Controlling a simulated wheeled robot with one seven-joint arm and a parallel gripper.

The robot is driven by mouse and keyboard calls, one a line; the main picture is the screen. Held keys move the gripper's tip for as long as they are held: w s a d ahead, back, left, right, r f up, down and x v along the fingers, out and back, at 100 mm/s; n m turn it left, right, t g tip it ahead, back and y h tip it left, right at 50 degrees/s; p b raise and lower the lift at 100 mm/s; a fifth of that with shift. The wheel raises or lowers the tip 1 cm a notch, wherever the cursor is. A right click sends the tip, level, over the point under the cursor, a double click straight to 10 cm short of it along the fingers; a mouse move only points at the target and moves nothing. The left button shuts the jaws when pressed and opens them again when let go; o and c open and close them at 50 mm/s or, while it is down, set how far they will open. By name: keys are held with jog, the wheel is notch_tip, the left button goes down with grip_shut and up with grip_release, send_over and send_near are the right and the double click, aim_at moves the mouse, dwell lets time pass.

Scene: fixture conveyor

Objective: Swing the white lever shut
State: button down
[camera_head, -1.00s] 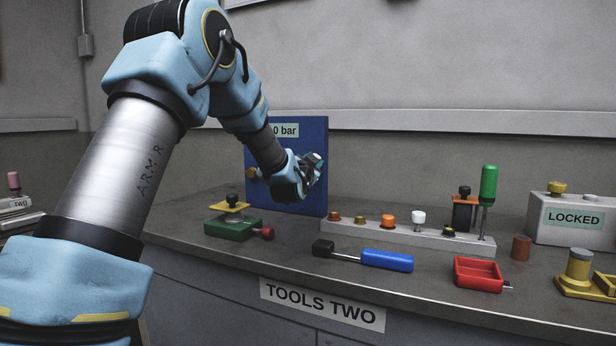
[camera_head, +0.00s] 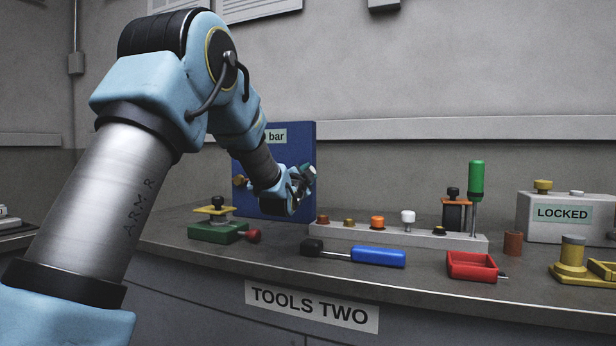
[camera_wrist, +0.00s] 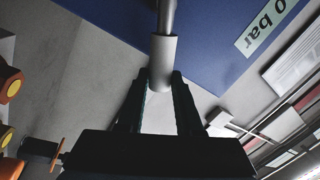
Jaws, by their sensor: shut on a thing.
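The white lever (camera_wrist: 163,60) shows in the wrist view as a pale sleeve on a grey metal rod, in front of the blue panel (camera_wrist: 100,20). My gripper (camera_wrist: 159,82) has its two dark fingers on either side of the sleeve's end and is shut on it. In the head view my gripper (camera_head: 303,178) is at the right side of the upright blue panel (camera_head: 290,150), which carries a "bar" label. The lever is mostly hidden there behind my gripper and wrist.
A yellow-topped green fixture (camera_head: 214,232) with a red knob stands left of a blue-handled tool (camera_head: 377,257). A grey strip (camera_head: 400,237) with several coloured knobs lies right of the panel. A red tray (camera_head: 470,266) and a grey "LOCKED" box (camera_head: 565,235) are further right.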

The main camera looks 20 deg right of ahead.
jog(key=shift+f, duration=0.1)
jog(key=c, duration=0.6)
grip_release()
jog(key=b+v, duration=0.1)
jog(key=v, duration=1)
jog(key=shift+d, duration=0.1)
